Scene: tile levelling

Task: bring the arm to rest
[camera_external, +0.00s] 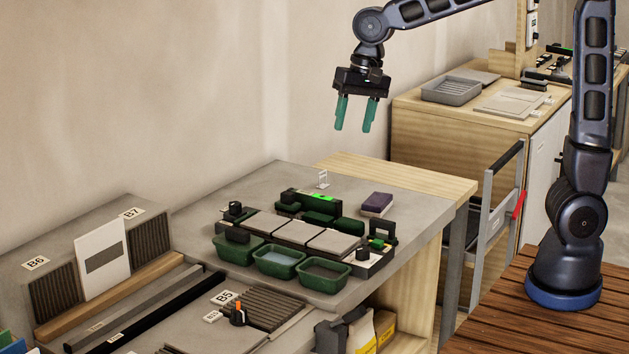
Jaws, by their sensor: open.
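My gripper (356,114) hangs in the air above the far part of the grey worktable (408,192). Its two green fingers point down and are apart, with nothing between them. My arm reaches across from its blue base at the right. Below and to the left of the gripper, a row of grey tiles (298,232) lies in a dark fixture on the table. The gripper is well clear of the tiles and the table top.
Green tubs (323,276) line the table's front edge. A purple block (377,204) lies behind the fixture. A wooden cabinet (430,145) carrying a grey tray (451,90) stands back right. A lower shelf with strips (125,315) and a B7 label is at left.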

